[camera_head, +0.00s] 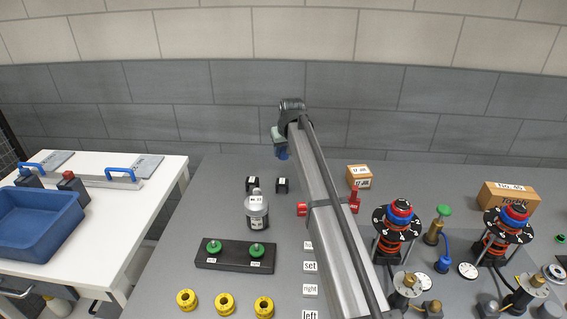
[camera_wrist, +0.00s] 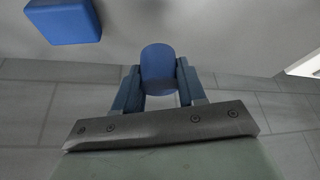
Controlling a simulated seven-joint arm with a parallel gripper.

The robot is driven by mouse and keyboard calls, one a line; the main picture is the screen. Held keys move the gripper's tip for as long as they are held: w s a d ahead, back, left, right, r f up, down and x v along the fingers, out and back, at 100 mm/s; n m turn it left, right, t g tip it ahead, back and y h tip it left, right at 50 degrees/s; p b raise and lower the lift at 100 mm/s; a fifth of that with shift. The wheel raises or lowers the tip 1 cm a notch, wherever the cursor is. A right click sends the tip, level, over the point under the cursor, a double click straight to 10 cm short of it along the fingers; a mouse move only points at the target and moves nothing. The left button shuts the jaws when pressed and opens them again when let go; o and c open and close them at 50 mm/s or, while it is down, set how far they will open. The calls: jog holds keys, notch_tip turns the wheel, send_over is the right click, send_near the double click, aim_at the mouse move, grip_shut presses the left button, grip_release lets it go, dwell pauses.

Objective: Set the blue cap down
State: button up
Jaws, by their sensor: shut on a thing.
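The blue cap (camera_wrist: 158,66) is between the two fingers of my gripper (camera_wrist: 159,84) in the wrist view, with a finger on each side of it. My gripper (camera_head: 280,143) is shut on it. In the head view, the blue cap (camera_head: 283,154) shows as a small blue patch below my gripper, near the back edge of the grey table (camera_head: 222,180). I cannot tell whether the cap touches the tabletop. My arm crosses the middle of the head view and hides part of the table.
A cardboard box (camera_head: 359,176) and red-and-black spring assemblies (camera_head: 397,222) stand to the right. A blue block (camera_wrist: 62,20) shows in the wrist view. The back-left tabletop is clear.

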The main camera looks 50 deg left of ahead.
aim_at(282, 167)
jog(key=shift+f, duration=2.55)
jog(key=o, duration=1)
jog(key=shift+f, duration=0.1)
jog(key=v, duration=1.2)
